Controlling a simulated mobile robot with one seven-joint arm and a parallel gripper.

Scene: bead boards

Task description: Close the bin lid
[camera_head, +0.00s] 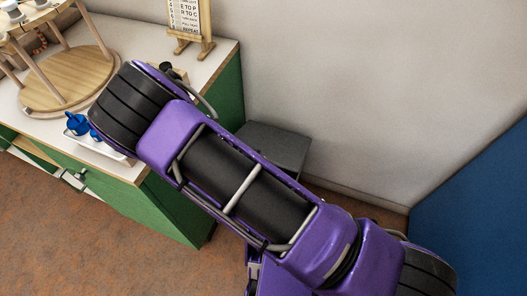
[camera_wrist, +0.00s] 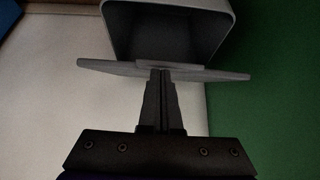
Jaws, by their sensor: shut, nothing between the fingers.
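In the wrist view the grey bin (camera_wrist: 228,22) shows its dark open mouth at the top of the picture. Its lid (camera_wrist: 100,66) appears as a thin grey plate, seen nearly edge-on, across the near side of the mouth. The lid is not over the mouth. My gripper (camera_wrist: 161,75) is shut and empty, with its fingertips at the middle of the lid's edge; I cannot tell whether they touch it. In the head view part of the grey bin (camera_head: 275,145) shows between the green cabinet and the wall. My purple arm hides the rest of it and my gripper.
The pale wall (camera_head: 370,90) is behind. A blue panel (camera_head: 475,205) stands at right.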

